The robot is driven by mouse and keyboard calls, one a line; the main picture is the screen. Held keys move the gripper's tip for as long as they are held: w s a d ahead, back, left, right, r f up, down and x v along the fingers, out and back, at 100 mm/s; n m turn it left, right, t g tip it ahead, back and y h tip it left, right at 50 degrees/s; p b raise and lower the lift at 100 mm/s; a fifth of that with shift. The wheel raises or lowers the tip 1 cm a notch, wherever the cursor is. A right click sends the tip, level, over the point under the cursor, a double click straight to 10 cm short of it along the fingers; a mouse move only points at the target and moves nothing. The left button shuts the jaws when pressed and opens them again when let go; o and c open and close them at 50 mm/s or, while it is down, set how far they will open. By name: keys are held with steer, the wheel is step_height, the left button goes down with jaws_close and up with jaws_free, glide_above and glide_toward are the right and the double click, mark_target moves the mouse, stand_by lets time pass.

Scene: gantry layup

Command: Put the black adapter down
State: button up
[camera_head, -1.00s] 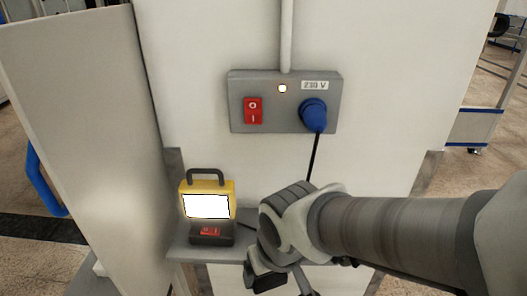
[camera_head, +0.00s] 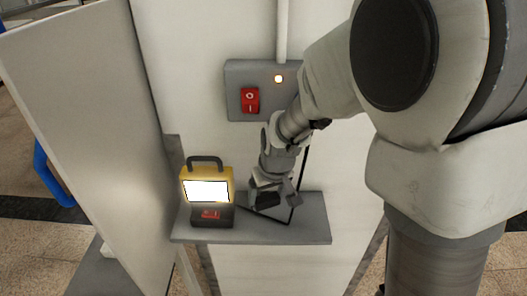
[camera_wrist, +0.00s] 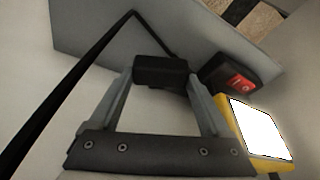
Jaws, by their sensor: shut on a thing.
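The black adapter (camera_wrist: 160,70) is a small dark block held between the two fingers of my gripper (camera_wrist: 158,85) in the wrist view. In the head view my gripper (camera_head: 272,193) points down over the grey shelf (camera_head: 300,228), and the adapter (camera_head: 265,200) shows at its fingertips. The adapter is close to the shelf; I cannot tell whether it touches it. A black cable (camera_head: 303,170) runs up from the shelf toward the wall box, and another stretch leads left toward the lamp.
A yellow work lamp (camera_head: 207,172), lit, stands on a black base with a red switch (camera_head: 211,215) at the shelf's left end. A wall box (camera_head: 235,90) with a red switch is above; my arm hides its right part. The shelf's right part is clear.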

mark_target(267, 207)
step_height(267, 207, down, 4)
steer(key=shift+f, duration=0.1)
steer(key=shift+w+f, duration=0.2)
steer(key=shift+f, duration=0.2)
steer(key=shift+f, duration=0.15)
steer(key=o, duration=1.4)
steer(key=shift+o, duration=0.2)
